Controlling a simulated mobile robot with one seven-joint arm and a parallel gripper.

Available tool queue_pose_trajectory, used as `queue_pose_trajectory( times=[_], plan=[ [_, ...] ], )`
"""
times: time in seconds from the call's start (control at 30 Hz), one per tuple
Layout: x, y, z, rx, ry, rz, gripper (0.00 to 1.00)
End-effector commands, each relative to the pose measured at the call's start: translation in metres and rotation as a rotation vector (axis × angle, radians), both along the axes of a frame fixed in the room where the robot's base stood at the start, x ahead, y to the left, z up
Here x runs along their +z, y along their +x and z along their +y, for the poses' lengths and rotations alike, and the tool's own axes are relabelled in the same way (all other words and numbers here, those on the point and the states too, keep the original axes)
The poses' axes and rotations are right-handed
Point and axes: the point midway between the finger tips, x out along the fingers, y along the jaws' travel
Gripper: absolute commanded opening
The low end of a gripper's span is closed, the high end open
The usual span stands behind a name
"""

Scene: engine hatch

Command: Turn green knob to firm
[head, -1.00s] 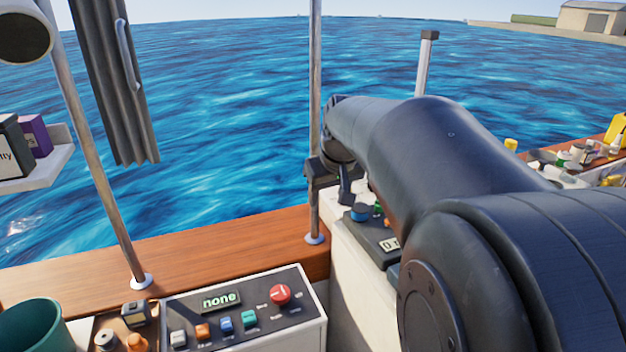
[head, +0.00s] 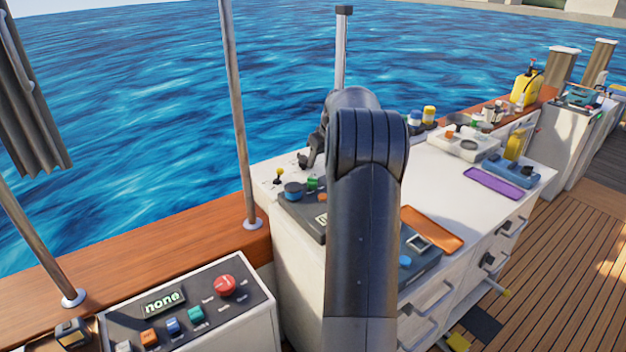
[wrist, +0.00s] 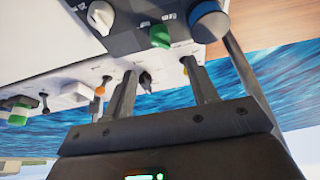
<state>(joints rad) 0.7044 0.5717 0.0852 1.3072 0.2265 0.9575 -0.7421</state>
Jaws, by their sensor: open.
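The green knob (wrist: 160,36) sits on a dark panel (wrist: 135,38) in the wrist view, between a white knob (wrist: 100,17) and a blue knob (wrist: 210,20). My gripper (wrist: 162,68) is open and empty. The green knob appears just past its fingertips in the picture, apart from them. In the head view the green knob (head: 313,183) shows beside the blue knob (head: 294,191) on the dark panel, left of my arm. My arm hides part of that panel and most of my gripper there. I cannot read the knob's setting.
A metal pole (head: 238,110) rises left of the counter. A console with a red button (head: 226,285) is at lower left. An orange tray (head: 432,228) lies right of my arm.

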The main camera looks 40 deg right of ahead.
Motion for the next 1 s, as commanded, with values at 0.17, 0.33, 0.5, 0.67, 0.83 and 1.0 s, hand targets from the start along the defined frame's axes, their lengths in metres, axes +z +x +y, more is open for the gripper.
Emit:
queue_pose_trajectory(
  times=[0.17,0.33,0.5,0.67,0.83,1.0],
  plan=[
    [-0.021,0.008,0.000,0.001,0.002,0.002,0.53],
    [-0.051,0.021,0.001,0.002,0.001,0.002,0.53],
    [-0.078,0.032,0.001,0.000,0.001,0.001,0.53],
    [-0.092,0.038,0.000,0.000,0.000,0.000,0.53],
    [-0.097,0.041,0.000,0.000,-0.001,-0.001,0.53],
    [-0.097,0.041,0.000,0.000,-0.001,-0.001,0.53]
  ],
)
